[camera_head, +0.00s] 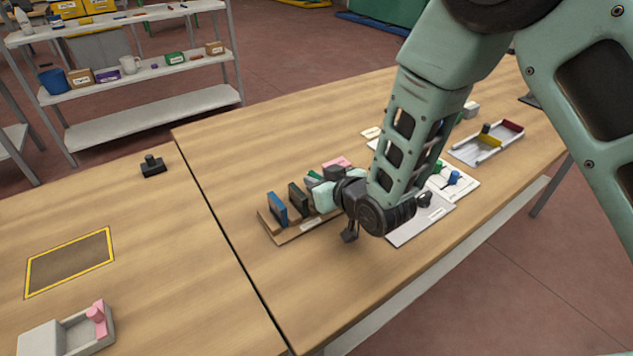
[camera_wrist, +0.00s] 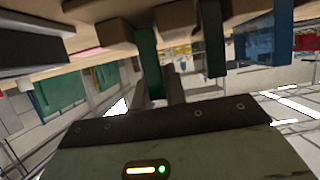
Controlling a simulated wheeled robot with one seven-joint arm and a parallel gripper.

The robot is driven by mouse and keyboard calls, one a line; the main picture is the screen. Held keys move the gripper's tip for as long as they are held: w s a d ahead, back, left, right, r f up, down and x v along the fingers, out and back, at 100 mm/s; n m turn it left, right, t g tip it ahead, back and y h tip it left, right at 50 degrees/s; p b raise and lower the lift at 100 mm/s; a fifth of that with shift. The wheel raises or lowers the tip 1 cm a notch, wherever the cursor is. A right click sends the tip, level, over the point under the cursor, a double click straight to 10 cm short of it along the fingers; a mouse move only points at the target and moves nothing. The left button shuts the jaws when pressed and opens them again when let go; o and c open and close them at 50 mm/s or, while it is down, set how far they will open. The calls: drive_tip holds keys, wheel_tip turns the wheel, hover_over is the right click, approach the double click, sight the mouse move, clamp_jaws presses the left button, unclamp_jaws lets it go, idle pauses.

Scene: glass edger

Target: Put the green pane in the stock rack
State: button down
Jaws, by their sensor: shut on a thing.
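The green pane (camera_head: 313,176) shows only as a small sliver behind my gripper (camera_head: 322,190) in the head view. In the wrist view the green pane (camera_wrist: 149,62) stands upright at the fingertips of my gripper (camera_wrist: 160,88), which is shut on it. The wooden stock rack (camera_head: 290,234) lies under and beside the gripper. A blue pane (camera_head: 277,209) and a dark pane (camera_head: 298,200) stand upright in it, to the left of the green pane. My gripper hides the pane's lower edge in the head view, so I cannot tell whether it touches the rack.
A grey plate (camera_head: 420,222) lies right of the rack under my arm. A pink piece (camera_head: 338,163) is just behind the gripper. A tray (camera_head: 487,143) with yellow and red pieces stands further right.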

drive_tip(key=shift+f, duration=0.35)
drive_tip(key=shift+f, duration=0.1)
drive_tip(key=c, duration=1.4)
unclamp_jaws()
drive_tip(key=shift+c, duration=0.2)
drive_tip(key=shift+s+d, duration=0.1)
drive_tip(key=shift+s, duration=0.05)
drive_tip(key=s+d+r+g+h, duration=0.2)
drive_tip(key=s+d+r+g, duration=0.1)
drive_tip(key=s, duration=0.7)
drive_tip(key=s+d+r+g+h, duration=0.2)
drive_tip(key=s+d+r+g, duration=0.2)
drive_tip(key=s, duration=0.6)
drive_tip(key=s+d+r+g+h, duration=0.2)
drive_tip(key=s+d+r+g, duration=0.2)
drive_tip(key=s, duration=0.6)
wheel_tip(320, 180, up, 2)
drive_tip(key=d, duration=0.2)
drive_tip(key=shift+s+d+r+n+h, duration=0.2)
drive_tip(key=shift+d+n+h, duration=0.1)
drive_tip(key=shift+n+h, duration=0.1)
